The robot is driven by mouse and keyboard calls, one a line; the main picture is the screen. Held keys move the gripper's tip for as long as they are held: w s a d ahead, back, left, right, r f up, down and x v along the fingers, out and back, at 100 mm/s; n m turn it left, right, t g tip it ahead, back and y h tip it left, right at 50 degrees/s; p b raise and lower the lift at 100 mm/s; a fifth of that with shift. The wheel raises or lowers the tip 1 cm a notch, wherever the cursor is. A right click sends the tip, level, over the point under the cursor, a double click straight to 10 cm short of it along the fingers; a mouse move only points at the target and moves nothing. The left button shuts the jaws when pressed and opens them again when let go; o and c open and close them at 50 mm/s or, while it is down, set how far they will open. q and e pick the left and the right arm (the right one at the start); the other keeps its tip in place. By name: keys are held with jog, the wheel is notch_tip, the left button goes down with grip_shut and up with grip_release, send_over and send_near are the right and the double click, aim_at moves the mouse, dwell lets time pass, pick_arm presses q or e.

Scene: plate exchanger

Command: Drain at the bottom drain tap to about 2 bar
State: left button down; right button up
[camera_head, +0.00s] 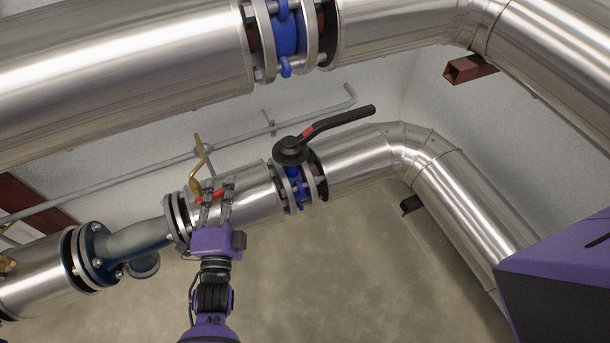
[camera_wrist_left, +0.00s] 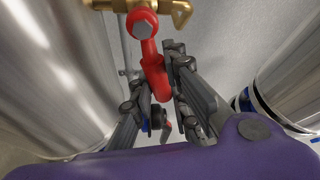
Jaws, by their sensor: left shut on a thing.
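The drain tap is a small brass tap (camera_head: 195,178) with a red lever (camera_head: 212,196), on the lower silver pipe left of the blue-bodied valve. In the left wrist view its brass body (camera_wrist_left: 170,6) is at the top edge, and the red lever (camera_wrist_left: 154,68) with a grey bolt head reaches down between the fingers. My left gripper (camera_head: 217,190) is at the lever, and its fingers (camera_wrist_left: 158,90) are shut on it, one on each side. The tap's outlet and any flow are not clear. No pressure gauge shows. My right gripper is not in view.
A black-handled valve (camera_head: 290,150) with a blue body sits on the same pipe, to the right. A large silver pipe (camera_head: 110,70) crosses above. A thin grey pipe (camera_head: 235,136) runs along the wall behind. Bare floor (camera_head: 340,265) lies below.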

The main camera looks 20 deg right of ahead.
pick_arm(q)
jog(key=n, duration=0.1)
jog(key=r+n+t, duration=0.1)
jog(key=n, duration=0.1)
jog(key=shift+a+r, duration=0.15)
jog(key=shift+a, duration=0.1)
jog(key=shift+a+r+n+t+y+b, duration=0.15)
jog(key=shift+r+n+t+y+b, duration=0.1)
jog(key=shift+n, duration=0.35)
jog(key=shift+a+r+n+t+y+b, duration=0.15)
jog(key=shift+n+t, duration=0.1)
jog(key=shift+n, duration=0.35)
jog(key=n, duration=0.2)
jog(key=a+r+n+t+y, duration=0.1)
jog(key=n, duration=0.1)
jog(key=shift+a+r, duration=0.1)
jog(key=shift+a, duration=0.1)
jog(key=shift+a+r+n+t+y, duration=0.2)
jog(key=shift+n+y, duration=0.25)
jog(key=shift+n, duration=0.3)
jog(key=shift+a+r+n+t+y, duration=0.1)
jog(key=shift+a+n+t+y, duration=0.25)
jog(key=shift+n, duration=0.45)
jog(key=shift+a+r+n+t+y, duration=0.15)
jog(key=shift+n+y, duration=0.35)
jog(key=shift+n, duration=0.25)
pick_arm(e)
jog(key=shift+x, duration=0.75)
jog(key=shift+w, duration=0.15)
